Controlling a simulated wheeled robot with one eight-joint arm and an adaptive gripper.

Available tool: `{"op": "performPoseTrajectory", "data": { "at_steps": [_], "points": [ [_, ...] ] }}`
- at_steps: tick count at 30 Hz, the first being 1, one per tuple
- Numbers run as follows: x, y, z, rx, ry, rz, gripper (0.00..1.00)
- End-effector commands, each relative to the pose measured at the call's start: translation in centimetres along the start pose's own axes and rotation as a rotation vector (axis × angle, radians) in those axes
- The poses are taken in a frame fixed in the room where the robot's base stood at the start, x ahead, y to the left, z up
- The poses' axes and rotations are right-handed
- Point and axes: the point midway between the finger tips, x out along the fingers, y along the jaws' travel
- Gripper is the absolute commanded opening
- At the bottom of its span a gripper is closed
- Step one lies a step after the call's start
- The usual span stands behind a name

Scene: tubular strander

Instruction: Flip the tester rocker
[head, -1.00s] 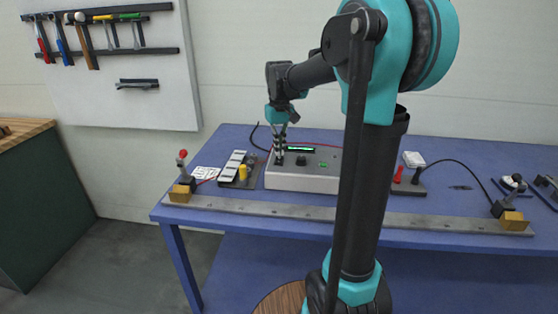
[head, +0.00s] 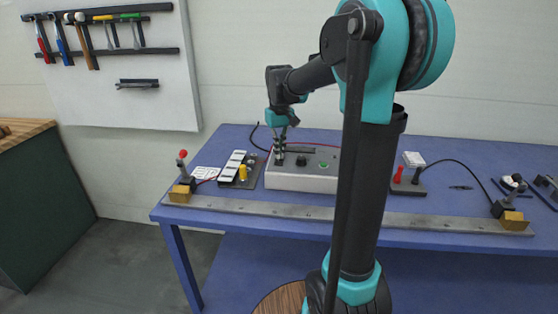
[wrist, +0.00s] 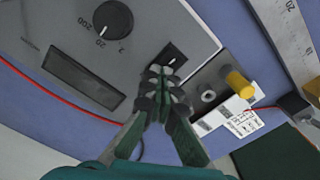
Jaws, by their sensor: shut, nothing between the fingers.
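The tester is a light grey box (head: 305,184) on the blue bench. It also shows in the wrist view (wrist: 190,22). Its display (wrist: 83,79) is dark. The rocker is a small black switch (wrist: 174,55) near the panel's edge, with a pale mark on it; its exact tilt cannot be told. My gripper (head: 279,160) points down at the left end of the panel, where it hides the rocker in the head view. In the wrist view its fingertips (wrist: 164,74) are together and empty, right at the rocker and partly covering it. Contact cannot be told.
A black knob (wrist: 112,18) and a green button (head: 323,165) are on the panel. A plate with a yellow post (head: 243,172) stands close left of the tester. A red lead (wrist: 45,92) runs behind it. A metal rail (head: 300,211) lies along the front edge.

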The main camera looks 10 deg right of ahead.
Motion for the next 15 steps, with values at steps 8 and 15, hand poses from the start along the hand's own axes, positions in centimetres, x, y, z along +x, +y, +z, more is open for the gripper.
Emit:
{"op": "performPoseTrajectory", "data": {
  "at_steps": [8, 15],
  "points": [
    [-1.6, 0.0, 0.0, 0.0, 0.0, 0.0, 0.0],
    [-3.3, 0.0, 0.0, 0.0, 0.0, 0.0, 0.0]
  ]
}}
